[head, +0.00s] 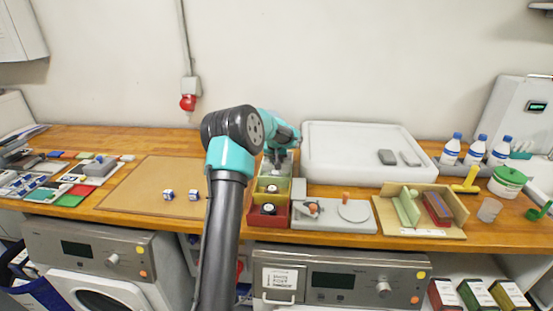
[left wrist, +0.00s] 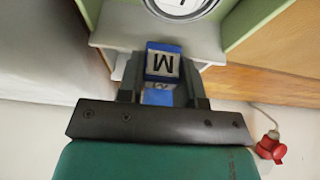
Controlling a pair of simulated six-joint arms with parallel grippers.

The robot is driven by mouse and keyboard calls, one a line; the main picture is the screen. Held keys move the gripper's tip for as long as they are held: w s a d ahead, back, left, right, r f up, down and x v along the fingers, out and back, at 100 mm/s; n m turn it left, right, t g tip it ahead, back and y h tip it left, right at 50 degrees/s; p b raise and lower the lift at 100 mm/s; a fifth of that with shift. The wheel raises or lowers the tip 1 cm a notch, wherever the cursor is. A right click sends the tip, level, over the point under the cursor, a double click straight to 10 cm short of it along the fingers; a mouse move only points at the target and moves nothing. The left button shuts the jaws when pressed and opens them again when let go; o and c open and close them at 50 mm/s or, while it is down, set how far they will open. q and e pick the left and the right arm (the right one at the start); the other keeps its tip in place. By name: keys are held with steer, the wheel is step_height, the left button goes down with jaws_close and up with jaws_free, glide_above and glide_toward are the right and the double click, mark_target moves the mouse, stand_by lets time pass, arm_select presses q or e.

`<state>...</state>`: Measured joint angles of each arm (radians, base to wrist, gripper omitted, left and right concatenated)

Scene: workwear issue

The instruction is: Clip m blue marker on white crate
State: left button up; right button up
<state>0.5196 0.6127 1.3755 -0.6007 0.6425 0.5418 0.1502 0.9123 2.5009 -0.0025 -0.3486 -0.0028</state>
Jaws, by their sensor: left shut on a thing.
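The m blue marker (left wrist: 162,64) is a small blue clip with a white face and a black M. My left gripper (left wrist: 160,85) is shut on it. In the head view my left gripper (head: 276,158) is over the back of the crate row, and the marker cannot be made out there. The white crate (head: 287,165) stands behind the yellow-green crate and is partly hidden by my arm. In the left wrist view its pale rim (left wrist: 115,35) lies right beside the marker; I cannot tell whether they touch. My right gripper is not in view.
A yellow-green crate (head: 283,186) and a red crate (head: 281,215) stand in front. Two blue-and-white markers (head: 168,194) lie on the brown mat (head: 130,185). A large white tray (head: 330,172) and a grey scale-like plate (head: 335,224) stand to the right.

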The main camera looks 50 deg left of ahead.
arm_select(q)
steer(key=shift+s+d+f, duration=0.1)
steer(key=shift+s+f, duration=0.1)
steer(key=shift+f, duration=0.75)
steer(key=o, duration=0.6)
steer(key=shift+r, duration=0.55)
steer(key=shift+o, duration=1.1)
steer(key=shift+r, duration=0.25)
steer(key=shift+w+r, duration=0.2)
steer(key=shift+r, duration=2.75)
